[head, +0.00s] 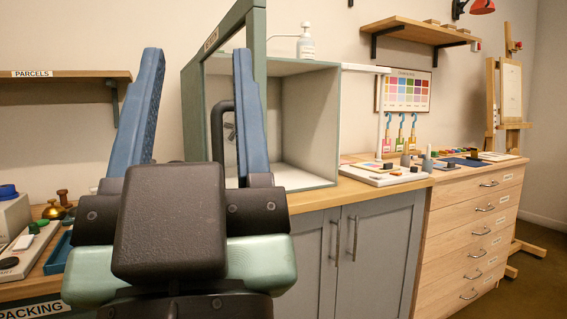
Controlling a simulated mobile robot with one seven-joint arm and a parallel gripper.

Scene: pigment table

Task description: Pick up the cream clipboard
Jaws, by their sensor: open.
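My gripper (197,62) is large in the foreground at left centre. Its two blue fingers point up and stand wide apart, with nothing between them. I cannot make out a cream clipboard for certain. A pale cream board (511,92) rests on the wooden easel (491,95) at the far right, well away from my gripper. It is too small to tell whether it is a clipboard. My gripper hides part of the counter and the open grey-green booth behind it.
The booth (310,125) stands on the wooden counter (330,198) behind my gripper. Shelves (60,74) and (415,28) jut from the wall. Floor shows at the lower right.

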